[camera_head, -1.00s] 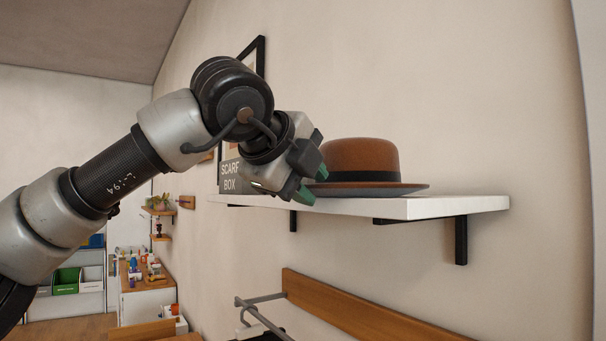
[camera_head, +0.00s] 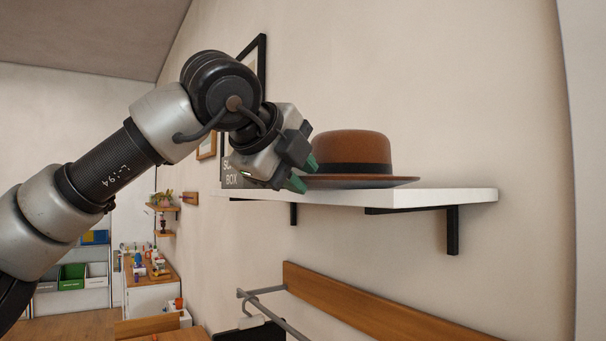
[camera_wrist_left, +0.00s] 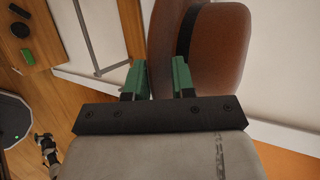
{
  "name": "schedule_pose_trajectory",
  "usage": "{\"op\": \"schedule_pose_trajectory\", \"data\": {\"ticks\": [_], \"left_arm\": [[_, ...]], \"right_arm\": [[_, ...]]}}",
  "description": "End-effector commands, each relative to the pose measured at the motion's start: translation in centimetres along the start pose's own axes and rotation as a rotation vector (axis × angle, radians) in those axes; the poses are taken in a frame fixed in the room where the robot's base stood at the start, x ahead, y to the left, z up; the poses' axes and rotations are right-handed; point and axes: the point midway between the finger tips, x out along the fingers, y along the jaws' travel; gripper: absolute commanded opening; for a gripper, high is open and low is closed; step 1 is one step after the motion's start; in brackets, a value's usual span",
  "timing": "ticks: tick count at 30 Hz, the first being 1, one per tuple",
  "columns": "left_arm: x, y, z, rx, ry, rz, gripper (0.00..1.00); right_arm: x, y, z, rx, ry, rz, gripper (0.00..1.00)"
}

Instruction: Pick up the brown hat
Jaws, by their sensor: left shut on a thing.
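The brown hat (camera_head: 352,155) has a dark band and a wide brim and sits upright on the white wall shelf (camera_head: 440,195). My left gripper (camera_head: 301,175) is at the hat's left side, its green fingertips at the brim edge. In the left wrist view the hat (camera_wrist_left: 225,45) fills the upper middle, and the left gripper (camera_wrist_left: 161,78) has its two green fingers on either side of the brim, shut on it. My right gripper is not in view.
A scarf box (camera_head: 232,172) stands behind my left gripper on the shelf. Black brackets (camera_head: 453,230) hold the shelf. Below are a wooden rail (camera_head: 370,305) and a metal bar (camera_head: 265,310). The wall right of the hat is bare.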

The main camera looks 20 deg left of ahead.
Motion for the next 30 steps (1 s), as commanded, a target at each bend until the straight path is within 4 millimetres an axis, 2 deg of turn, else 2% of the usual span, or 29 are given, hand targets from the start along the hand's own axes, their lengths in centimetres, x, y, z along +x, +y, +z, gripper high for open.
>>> {"op": "schedule_pose_trajectory", "data": {"ticks": [5, 6, 11, 12, 23, 26, 30], "left_arm": [[0.2, 0.2, -0.1, 0.006, 0.002, 0.008, 0.00], [0.2, 0.2, -0.1, 0.006, 0.002, 0.008, 0.27], [0.1, 0.1, -0.1, 0.003, 0.001, 0.005, 0.52], [0.1, 0.1, -0.1, 0.003, 0.001, 0.004, 0.54], [-0.6, 0.1, -0.1, 0.000, 0.000, -0.001, 0.54], [-2.0, 0.3, -0.1, 0.000, 0.000, -0.003, 0.54], [-4.9, 0.3, -0.1, 0.000, 0.000, -0.002, 0.54]], "right_arm": [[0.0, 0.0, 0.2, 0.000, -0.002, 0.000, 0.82], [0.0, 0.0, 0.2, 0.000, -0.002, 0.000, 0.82], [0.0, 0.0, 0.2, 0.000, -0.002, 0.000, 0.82], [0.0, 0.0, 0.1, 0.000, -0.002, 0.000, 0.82], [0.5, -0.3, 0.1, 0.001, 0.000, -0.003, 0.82], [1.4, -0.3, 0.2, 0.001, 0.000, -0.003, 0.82], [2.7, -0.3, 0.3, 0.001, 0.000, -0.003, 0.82]]}}
